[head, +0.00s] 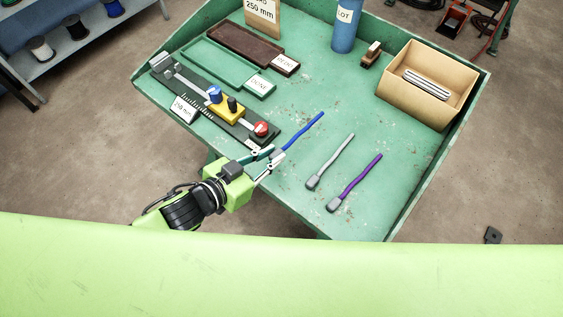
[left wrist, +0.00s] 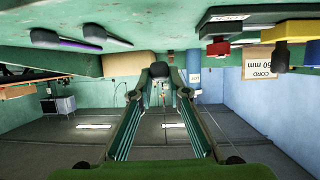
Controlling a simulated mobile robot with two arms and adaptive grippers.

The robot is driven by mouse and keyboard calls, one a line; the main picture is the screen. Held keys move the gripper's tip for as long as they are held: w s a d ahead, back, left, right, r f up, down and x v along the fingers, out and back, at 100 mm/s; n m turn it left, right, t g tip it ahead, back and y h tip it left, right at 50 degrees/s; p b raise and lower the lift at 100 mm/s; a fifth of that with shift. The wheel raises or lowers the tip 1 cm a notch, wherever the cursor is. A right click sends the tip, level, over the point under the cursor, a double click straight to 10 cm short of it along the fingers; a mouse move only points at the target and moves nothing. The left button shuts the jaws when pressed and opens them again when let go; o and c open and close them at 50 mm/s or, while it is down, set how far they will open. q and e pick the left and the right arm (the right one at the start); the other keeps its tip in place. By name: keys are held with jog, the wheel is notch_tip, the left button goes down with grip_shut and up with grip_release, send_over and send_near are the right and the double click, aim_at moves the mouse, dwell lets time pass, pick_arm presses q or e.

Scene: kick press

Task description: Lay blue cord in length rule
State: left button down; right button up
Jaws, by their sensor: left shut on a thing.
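The blue cord (head: 303,132) slants up and right from my left gripper (head: 270,162), which is shut on its near end above the table's front edge. In the left wrist view my left gripper (left wrist: 160,80) closes around a dark grey end piece; the blue length is not clear there. The length rule (head: 188,88) is a dark bar with a scale, lying up and left of the gripper. It carries a yellow block (head: 226,106) with blue and black knobs, and a red knob (head: 261,129) at its near end. The cord is outside the rule. My right gripper is not in view.
A grey cord (head: 332,160) and a purple cord (head: 357,180) lie right of the blue one. Behind the rule are a green tray (head: 222,66) and a brown tray (head: 245,46). A blue cylinder (head: 344,32) and cardboard box (head: 395,78) stand farther back. The table's middle is clear.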

aim_at(281, 171)
pick_arm(q)
jog(key=shift+w+d+f, duration=0.2)
jog(key=shift+d+f, duration=0.25)
jog(key=shift+f, duration=0.15)
jog(key=shift+w+d+f, duration=0.2)
jog(key=shift+d+f, duration=0.2)
jog(key=shift+f, duration=0.15)
jog(key=shift+w+d+f, duration=0.1)
jog(key=shift+d+f, duration=0.15)
jog(key=shift+f, duration=0.3)
jog(key=shift+d+f, duration=0.2)
jog(key=shift+f, duration=0.35)
jog(key=shift+f+p, duration=0.35)
jog(key=shift+f, duration=0.4)
jog(key=c, duration=1.9)
grip_release()
jog(key=shift+f, duration=0.1)
